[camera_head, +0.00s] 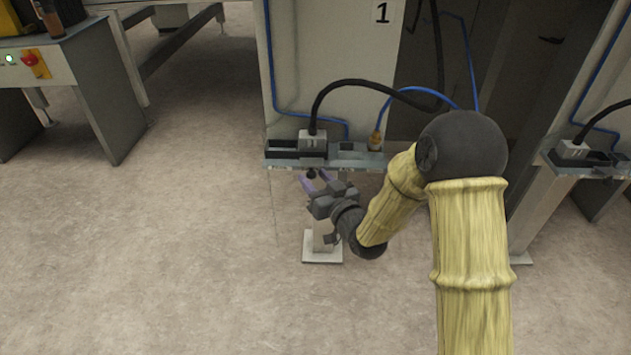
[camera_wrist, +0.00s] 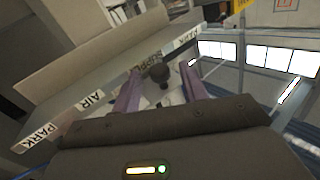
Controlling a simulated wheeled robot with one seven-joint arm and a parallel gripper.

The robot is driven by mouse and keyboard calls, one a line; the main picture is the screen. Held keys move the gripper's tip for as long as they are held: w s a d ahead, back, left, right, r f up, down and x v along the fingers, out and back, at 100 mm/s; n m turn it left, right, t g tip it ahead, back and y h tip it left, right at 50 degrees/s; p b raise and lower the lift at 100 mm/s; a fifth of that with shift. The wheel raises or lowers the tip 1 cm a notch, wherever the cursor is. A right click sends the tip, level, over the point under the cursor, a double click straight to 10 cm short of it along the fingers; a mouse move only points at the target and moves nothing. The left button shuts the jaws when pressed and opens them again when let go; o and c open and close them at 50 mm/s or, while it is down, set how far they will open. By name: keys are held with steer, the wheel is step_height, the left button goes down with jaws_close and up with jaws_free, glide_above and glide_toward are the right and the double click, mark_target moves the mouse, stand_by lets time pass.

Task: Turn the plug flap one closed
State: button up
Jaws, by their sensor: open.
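My gripper (camera_head: 317,183) has purple fingers and is open just below the front of the plug ledge (camera_head: 350,166). In the wrist view, a dark round knob (camera_wrist: 159,72) shows between the spread fingers (camera_wrist: 160,90), with space visible on both sides. The knob also shows under the ledge in the head view (camera_head: 311,173). A grey plug (camera_head: 313,142) with a thick black cable stands upright in the ledge above the knob. I cannot make out the flap itself or its angle; the knob may belong to it.
The panel marked 1 (camera_head: 382,12) rises behind the ledge. An amber fitting (camera_head: 375,141) with a blue hose stands at the ledge's right part. A second ledge (camera_head: 600,162) is at the far right. The floor (camera_head: 180,250) on the left is clear.

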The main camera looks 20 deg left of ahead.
jaws_close()
